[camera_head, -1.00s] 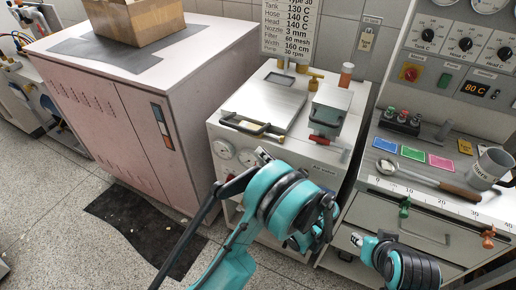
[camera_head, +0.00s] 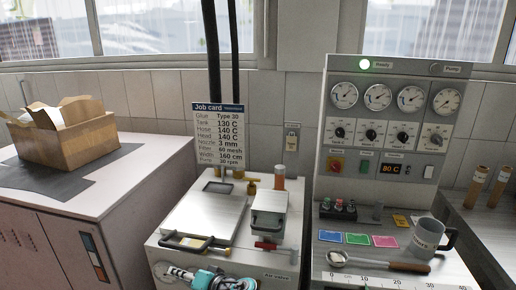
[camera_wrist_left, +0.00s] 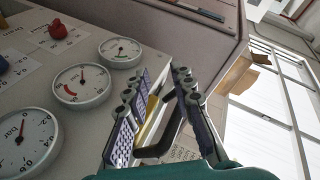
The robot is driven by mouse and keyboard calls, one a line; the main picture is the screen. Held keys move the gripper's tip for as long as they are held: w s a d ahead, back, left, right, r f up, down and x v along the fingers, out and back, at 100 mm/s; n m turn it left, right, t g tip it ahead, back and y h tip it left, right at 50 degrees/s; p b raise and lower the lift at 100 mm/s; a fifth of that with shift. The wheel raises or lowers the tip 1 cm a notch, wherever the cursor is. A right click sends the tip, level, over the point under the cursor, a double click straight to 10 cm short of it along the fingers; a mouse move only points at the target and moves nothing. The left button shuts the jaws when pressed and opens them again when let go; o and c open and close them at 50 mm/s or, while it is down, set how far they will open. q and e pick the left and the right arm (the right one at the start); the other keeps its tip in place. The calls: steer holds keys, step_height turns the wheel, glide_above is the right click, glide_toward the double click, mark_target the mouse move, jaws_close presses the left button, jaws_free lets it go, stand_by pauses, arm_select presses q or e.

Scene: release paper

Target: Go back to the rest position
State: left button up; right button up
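My left gripper (camera_head: 178,273) shows at the bottom edge of the head view, in front of the white glue unit (camera_head: 163,258). Its teal wrist is partly cut off by the frame. In the left wrist view the two dark, padded fingers of the left gripper (camera_wrist_left: 163,75) stand apart, and I see nothing held. A black handle shows in the gap between them; I cannot tell how far behind the fingers it lies. My right gripper is not in view.
The unit carries a flat lid with a black handle (camera_head: 195,244) and a small grey box (camera_head: 268,212). Round gauges (camera_wrist_left: 80,85) are on its front. A control panel (camera_head: 385,120) stands right, with a mug (camera_head: 425,236) and ladle (camera_head: 385,263) below. A cardboard box (camera_head: 65,140) sits left.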

arm_select(q)
steer(key=s+d+f+h, duration=0.1)
steer(key=s+d+h, duration=0.1)
steer(key=s+h, duration=0.4)
steer(key=s+d+f+h, duration=0.1)
steer(key=s+h, duration=0.5)
steer(key=s, duration=0.7)
steer(key=shift+d, duration=0.9)
